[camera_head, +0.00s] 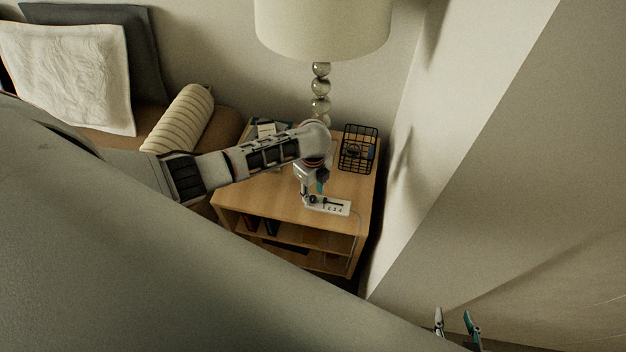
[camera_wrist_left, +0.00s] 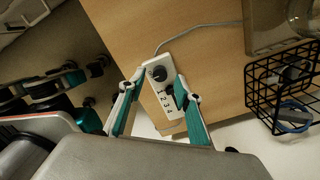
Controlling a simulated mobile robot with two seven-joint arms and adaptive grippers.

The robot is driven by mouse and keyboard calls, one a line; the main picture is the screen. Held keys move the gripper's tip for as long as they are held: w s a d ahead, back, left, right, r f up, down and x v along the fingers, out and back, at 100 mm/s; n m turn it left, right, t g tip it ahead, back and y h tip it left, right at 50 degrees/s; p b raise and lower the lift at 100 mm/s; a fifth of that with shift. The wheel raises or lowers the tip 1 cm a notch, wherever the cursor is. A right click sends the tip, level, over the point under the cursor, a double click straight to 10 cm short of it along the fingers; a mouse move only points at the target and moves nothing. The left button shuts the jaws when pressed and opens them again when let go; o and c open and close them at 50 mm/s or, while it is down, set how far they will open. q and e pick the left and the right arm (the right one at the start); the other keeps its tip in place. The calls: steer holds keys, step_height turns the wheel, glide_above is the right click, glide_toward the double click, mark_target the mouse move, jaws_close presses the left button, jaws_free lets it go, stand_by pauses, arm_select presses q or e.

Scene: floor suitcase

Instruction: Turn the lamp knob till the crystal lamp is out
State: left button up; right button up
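The crystal lamp stands at the back of the nightstand, with a cream shade (camera_head: 322,28) on a stem of clear balls (camera_head: 321,87). The shade shows no strong glow. A white control panel (camera_head: 335,208) lies near the nightstand's front edge. In the left wrist view the panel (camera_wrist_left: 177,110) carries a round black knob (camera_wrist_left: 160,73) and the numbers 1 to 4. My left gripper (camera_head: 309,198) is over the panel; its fingers (camera_wrist_left: 159,78) are open on either side of it, touching nothing clearly. My right gripper (camera_head: 456,318) is open and empty at the lower right.
The wooden nightstand (camera_head: 265,190) has open shelves below. A black wire basket (camera_head: 346,160) stands at its back right. A bed with a striped bolster (camera_head: 182,115) is on the left, a wall (camera_head: 480,130) close on the right. A cord (camera_wrist_left: 195,32) runs from the panel.

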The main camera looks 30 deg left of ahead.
mark_target(313, 198)
arm_select(q)
step_height(313, 198, up, 10)
stand_by(0.3)
stand_by(0.4)
steer(key=s+d+f+n+t+h, duration=0.4)
steer(key=s+d+f+n, duration=0.45)
steer(key=d, duration=0.25)
steer(key=s+a+r+n+t+y, duration=0.2)
steer(key=s+a+n+t, duration=0.4)
steer(key=s+n, duration=0.3)
steer(key=shift+s+a+r, duration=0.35)
steer(key=shift+s+a, duration=0.4)
steer(key=shift+s, duration=0.05)
steer(key=shift+n, duration=0.25)
